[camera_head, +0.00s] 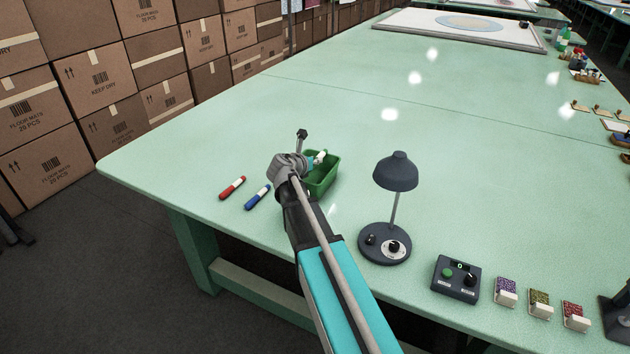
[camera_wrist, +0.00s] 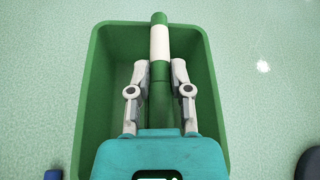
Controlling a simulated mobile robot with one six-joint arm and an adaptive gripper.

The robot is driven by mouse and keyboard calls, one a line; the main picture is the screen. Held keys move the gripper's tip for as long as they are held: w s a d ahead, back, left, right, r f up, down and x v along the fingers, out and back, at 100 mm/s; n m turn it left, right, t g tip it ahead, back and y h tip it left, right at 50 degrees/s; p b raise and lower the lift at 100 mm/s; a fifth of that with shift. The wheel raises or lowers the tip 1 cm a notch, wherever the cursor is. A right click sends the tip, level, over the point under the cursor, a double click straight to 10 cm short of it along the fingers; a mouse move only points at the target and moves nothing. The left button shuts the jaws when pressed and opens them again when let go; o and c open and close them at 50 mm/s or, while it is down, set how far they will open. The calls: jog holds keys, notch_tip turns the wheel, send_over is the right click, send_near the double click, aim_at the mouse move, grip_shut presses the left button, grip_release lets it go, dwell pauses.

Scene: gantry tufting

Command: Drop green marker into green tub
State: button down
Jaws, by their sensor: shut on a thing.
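The green tub (camera_head: 326,178) stands on the pale green table, partly hidden behind my arm in the head view. In the wrist view the tub (camera_wrist: 90,95) fills the middle, with its far rim at the top. The green marker (camera_wrist: 159,45), with a white band, is between the two fingers of my gripper (camera_wrist: 160,75), which is shut on it. It is held above the tub's opening, its far end reaching over the far rim in that view. In the head view my gripper (camera_head: 312,162) is at the tub, and the marker's white band shows beside it.
A red marker (camera_head: 232,188) and a blue marker (camera_head: 257,197) lie left of the tub. A dark lamp (camera_head: 395,172) stands to the right, with a control box (camera_head: 455,279) nearer the front edge.

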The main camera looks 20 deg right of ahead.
jog(key=shift+f, duration=0.15)
jog(key=shift+c, duration=2.3)
grip_release()
